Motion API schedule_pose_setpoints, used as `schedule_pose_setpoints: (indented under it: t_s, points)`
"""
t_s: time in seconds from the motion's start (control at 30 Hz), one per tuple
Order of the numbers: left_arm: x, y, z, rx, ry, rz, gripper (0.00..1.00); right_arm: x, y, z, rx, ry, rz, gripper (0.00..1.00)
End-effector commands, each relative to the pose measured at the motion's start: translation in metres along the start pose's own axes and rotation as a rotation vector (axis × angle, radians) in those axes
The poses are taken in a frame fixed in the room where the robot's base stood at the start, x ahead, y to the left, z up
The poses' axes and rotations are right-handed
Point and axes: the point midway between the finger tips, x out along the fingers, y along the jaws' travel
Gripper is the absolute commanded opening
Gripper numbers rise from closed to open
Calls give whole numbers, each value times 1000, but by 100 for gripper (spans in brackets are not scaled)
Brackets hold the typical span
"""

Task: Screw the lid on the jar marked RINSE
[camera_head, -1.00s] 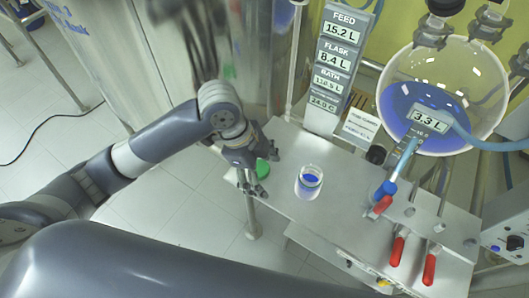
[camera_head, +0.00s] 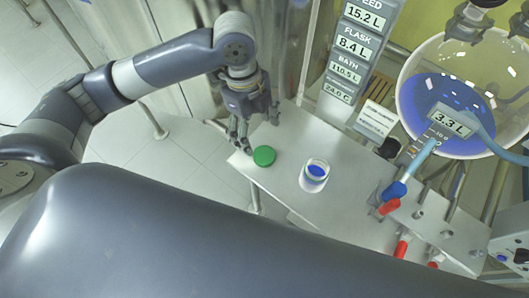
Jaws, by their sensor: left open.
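A glass jar (camera_head: 314,175) with blue liquid in it stands upright and uncovered on the metal shelf. I cannot read a mark on it. A green lid (camera_head: 264,156) lies flat on the shelf to the left of the jar, apart from it. My left gripper (camera_head: 241,143) is open, with its fingers pointing down just left of the lid and not around it. My right gripper is not in view.
The metal shelf (camera_head: 285,199) has free room around the jar. Red-handled valves (camera_head: 389,207) and a blue hose end (camera_head: 394,191) stand to its right. A round glass vessel (camera_head: 462,95) with blue liquid and a display column (camera_head: 350,72) are behind.

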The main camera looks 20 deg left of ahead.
Motion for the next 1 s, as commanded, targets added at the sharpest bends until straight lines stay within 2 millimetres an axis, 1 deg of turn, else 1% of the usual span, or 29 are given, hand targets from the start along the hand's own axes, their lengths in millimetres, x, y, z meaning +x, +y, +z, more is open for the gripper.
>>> schedule_pose_setpoints:
  t_s: [0.03,0.2,0.33,0.67,0.77,0.9,1.0]
  points:
    - [10,1,-1,-1,1,5,72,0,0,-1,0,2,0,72]
    - [35,1,-1,0,1,4,72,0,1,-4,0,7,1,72]
    - [44,0,-1,1,2,1,72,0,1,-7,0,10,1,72]
    - [46,0,-1,0,1,1,72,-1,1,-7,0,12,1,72]
    - [56,-1,-1,-1,1,4,72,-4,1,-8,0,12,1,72]
    - [79,-4,-2,-1,1,4,72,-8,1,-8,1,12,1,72]
    - [91,-4,-2,0,1,3,72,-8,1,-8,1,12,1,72]
